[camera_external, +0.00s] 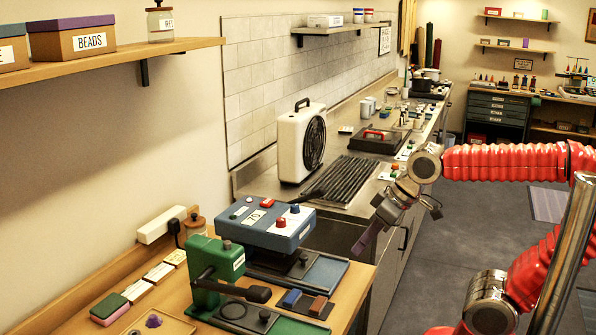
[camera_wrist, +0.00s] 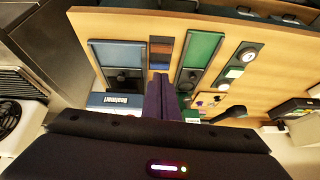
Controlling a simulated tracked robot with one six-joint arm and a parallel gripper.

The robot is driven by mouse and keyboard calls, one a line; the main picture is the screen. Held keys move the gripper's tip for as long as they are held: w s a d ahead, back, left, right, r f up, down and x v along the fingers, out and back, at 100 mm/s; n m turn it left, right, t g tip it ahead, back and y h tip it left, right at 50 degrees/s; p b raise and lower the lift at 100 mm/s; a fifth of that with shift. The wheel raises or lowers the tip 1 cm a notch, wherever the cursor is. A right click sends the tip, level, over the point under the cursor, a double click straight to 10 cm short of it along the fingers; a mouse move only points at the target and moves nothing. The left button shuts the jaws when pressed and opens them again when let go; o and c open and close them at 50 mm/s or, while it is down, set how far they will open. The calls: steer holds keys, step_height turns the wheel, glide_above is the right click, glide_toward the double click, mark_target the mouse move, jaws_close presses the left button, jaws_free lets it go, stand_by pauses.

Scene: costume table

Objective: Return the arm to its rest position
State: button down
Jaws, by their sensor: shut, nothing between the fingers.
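My gripper (camera_external: 367,242) hangs in the air at the end of my red arm, at the right of the external view, by the counter's front edge. Its purple fingers point down and to the left. In the wrist view the fingers (camera_wrist: 163,98) lie together, shut and empty, over the wooden table (camera_wrist: 122,32). No object is held. The arm is bent, with its upper red link running level to the right.
A blue box-shaped machine (camera_external: 262,226) and a green press (camera_external: 214,270) stand on the wooden table at the lower left. A white fan (camera_external: 292,150) and a black ribbed rack (camera_external: 345,182) are behind them. The grey floor (camera_external: 440,260) is clear.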

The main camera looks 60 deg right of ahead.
steer(key=shift+n, duration=0.4)
steer(key=s, duration=0.1)
steer(key=s+f, duration=0.2)
steer(key=s, duration=0.1)
steer(key=shift+a+f, duration=0.1)
steer(key=shift+f, duration=0.15)
stand_by(1.3)
